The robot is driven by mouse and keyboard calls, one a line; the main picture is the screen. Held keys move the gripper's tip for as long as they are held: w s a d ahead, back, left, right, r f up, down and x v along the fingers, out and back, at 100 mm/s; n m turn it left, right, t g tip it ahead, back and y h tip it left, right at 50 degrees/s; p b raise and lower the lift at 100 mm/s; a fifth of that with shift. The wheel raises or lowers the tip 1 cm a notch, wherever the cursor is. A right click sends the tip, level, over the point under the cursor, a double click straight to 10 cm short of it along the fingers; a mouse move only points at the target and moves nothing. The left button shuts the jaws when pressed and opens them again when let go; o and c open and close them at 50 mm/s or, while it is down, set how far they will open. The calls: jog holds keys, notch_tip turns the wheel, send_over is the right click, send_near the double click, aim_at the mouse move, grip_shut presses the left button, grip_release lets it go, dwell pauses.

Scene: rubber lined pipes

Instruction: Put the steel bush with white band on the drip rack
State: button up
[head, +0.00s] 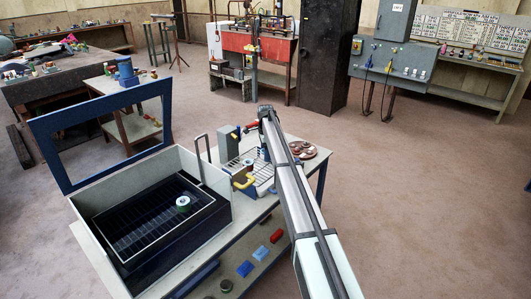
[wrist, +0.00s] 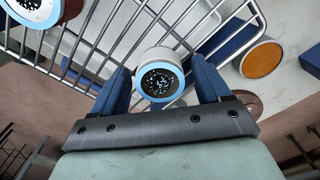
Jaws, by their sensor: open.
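My gripper (wrist: 160,64) is open in the wrist view, its two blue fingers on either side of a pale cylindrical bush (wrist: 162,74). The bush has a light blue rim and a dark, speckled face; whether it touches the fingers I cannot tell. It is at the wire drip rack (wrist: 100,40). The rack also shows in the head view (head: 262,182), partly behind my arm. I cannot tell for certain which bush has the white band.
A second blue-rimmed piece (wrist: 35,8) is at the upper left of the wrist view. An orange-faced cylinder (wrist: 262,59) lies to the right. In the head view, a yellow elbow (head: 245,183) is near the rack, and a round tray of brown pieces (head: 312,152) stands beyond my arm.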

notch_tip(320, 180, up, 12)
jog(key=shift+r, duration=0.15)
dwell(0.5)
jog(key=s+d+f+n+t+h, duration=0.1)
jog(key=s+d+f+h, duration=0.2)
jog(key=s+d+f, duration=1)
jog(key=s+a+f+n+g+y, duration=0.1)
jog(key=s+f+n+g, duration=0.4)
jog(key=s+f, duration=2.25)
jog(key=s+a+f+n+g, duration=0.1)
jog(key=s+f+n, duration=0.2)
jog(key=s, duration=1.1)
jog(key=s+a+f+n+g+y, duration=0.1)
jog(key=s+f+n, duration=0.3)
jog(key=s, duration=1)
jog(key=s+a+f+n+y, duration=0.1)
jog(key=s+a+f+n, duration=0.1)
jog(key=s, duration=1.2)
jog(key=shift+s+f+n+g, duration=0.35)
jog(key=shift+f+n+g, duration=0.05)
jog(key=shift+f+n, duration=0.5)
